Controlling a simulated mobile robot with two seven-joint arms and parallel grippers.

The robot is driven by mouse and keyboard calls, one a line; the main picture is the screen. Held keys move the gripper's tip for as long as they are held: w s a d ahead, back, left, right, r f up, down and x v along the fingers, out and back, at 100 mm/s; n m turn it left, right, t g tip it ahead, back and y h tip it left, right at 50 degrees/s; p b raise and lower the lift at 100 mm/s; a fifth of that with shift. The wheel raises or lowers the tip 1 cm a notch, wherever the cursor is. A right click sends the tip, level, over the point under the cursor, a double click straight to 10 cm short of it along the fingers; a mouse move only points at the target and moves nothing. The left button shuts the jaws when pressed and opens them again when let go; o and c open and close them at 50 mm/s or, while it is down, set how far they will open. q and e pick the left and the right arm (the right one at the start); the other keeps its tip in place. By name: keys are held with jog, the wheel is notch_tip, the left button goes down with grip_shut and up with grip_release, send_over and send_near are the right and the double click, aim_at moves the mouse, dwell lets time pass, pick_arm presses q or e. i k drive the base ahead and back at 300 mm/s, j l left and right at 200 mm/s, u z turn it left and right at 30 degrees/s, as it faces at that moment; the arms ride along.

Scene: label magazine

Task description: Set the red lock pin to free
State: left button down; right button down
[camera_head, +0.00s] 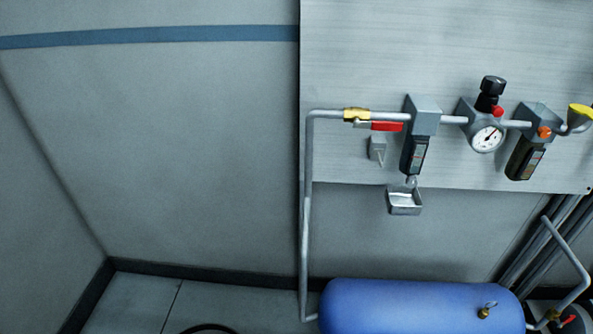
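A small round red part (498,111), which looks like the red lock pin, sits on the right side of the regulator (471,110), just above the white dial gauge (487,139) and beside the black knob (491,90). It is too small to tell how it is set. Another red part, a flat lever (386,126), lies along the pipe at the brass valve (357,114). Neither of my grippers shows in the head view.
A grey panel (380,50) carries the pipe, a grey filter unit (424,117), a dark bowl unit (526,157) with an orange part, and a yellow handle (580,111). A metal tray (404,202) hangs below. A blue tank (420,307) stands underneath. The left wall is clear.

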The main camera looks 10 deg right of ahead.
aim_at(498, 111)
jog(key=z, duration=1.35)
